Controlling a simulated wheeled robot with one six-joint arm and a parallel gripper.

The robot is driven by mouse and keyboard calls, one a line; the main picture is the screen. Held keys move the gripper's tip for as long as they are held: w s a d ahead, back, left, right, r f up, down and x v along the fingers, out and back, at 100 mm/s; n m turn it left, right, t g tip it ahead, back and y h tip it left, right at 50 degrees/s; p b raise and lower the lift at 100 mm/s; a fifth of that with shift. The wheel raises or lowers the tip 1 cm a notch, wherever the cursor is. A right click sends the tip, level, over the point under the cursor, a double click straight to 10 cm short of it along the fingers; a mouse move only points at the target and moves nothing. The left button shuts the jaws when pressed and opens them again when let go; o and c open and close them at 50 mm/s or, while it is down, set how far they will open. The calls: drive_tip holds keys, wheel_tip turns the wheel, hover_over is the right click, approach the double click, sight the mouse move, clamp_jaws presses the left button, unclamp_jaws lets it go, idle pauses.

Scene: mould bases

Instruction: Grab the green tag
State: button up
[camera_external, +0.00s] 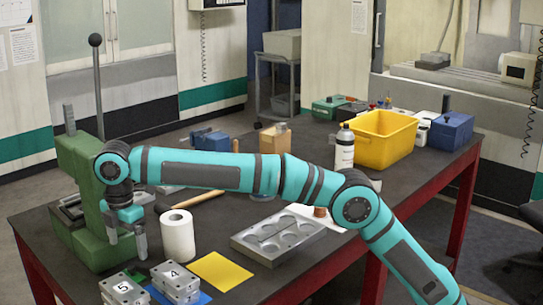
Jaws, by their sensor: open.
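My gripper (126,236) is at the left of the workbench, pointing down with its two fingers apart and nothing seen between them. It is in front of the green press, above and behind the numbered metal blocks. A yellow sheet (223,271) lies flat to the right, and part of a blue sheet (201,299) shows by the blocks.
A green press (82,200) with a tall lever stands close to my gripper. A white paper roll (177,236) stands right of it. A metal mould plate (278,238) lies under my arm. A bottle (344,150) and a yellow bin (383,140) stand farther back.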

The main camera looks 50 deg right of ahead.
sight(132, 267)
drive_tip(key=shift+d+f, duration=0.1)
drive_tip(key=shift+f, duration=3.7)
drive_tip(key=c, duration=1.1)
